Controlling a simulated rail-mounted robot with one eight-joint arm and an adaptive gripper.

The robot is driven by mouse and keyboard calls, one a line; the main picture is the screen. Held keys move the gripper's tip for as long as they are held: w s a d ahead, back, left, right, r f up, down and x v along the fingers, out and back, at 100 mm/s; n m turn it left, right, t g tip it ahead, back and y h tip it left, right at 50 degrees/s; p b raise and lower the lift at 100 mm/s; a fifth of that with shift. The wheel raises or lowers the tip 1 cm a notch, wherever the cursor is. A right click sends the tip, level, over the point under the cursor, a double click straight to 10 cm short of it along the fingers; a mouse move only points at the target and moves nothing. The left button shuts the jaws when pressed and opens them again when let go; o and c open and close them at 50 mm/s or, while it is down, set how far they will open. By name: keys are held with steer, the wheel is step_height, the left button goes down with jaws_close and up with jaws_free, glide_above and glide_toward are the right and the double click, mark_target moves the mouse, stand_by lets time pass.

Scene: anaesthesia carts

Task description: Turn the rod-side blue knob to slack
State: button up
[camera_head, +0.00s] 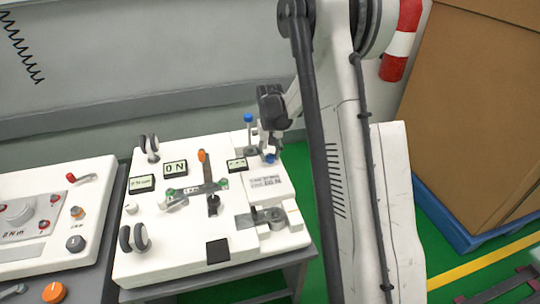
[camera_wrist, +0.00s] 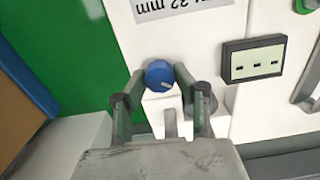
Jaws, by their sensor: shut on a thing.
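A blue knob (camera_wrist: 159,74) with a pale mark on its face sits between the two fingertips of my gripper (camera_wrist: 160,76) in the wrist view. The fingers are closed in on its sides. In the head view this knob (camera_head: 270,158) shows just below my gripper (camera_head: 267,151), near the right edge of the white panel (camera_head: 222,258). A second blue knob (camera_head: 248,118) stands higher, on an upright at the panel's back right. The fingers partly hide the held knob in the head view.
Small displays, one reading "0 N" (camera_head: 175,168), and a lever with an orange end (camera_head: 203,156) lie left of my gripper. Another white panel (camera_head: 70,250) stands at left. Cardboard boxes (camera_head: 475,110) stand at right.

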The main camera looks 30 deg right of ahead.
mark_target(270, 155)
steer(key=n, duration=0.7)
stand_by(0.6)
steer(key=o, duration=1.1)
step_height(270, 155, up, 12)
steer(key=shift+r, duration=0.1)
stand_by(0.3)
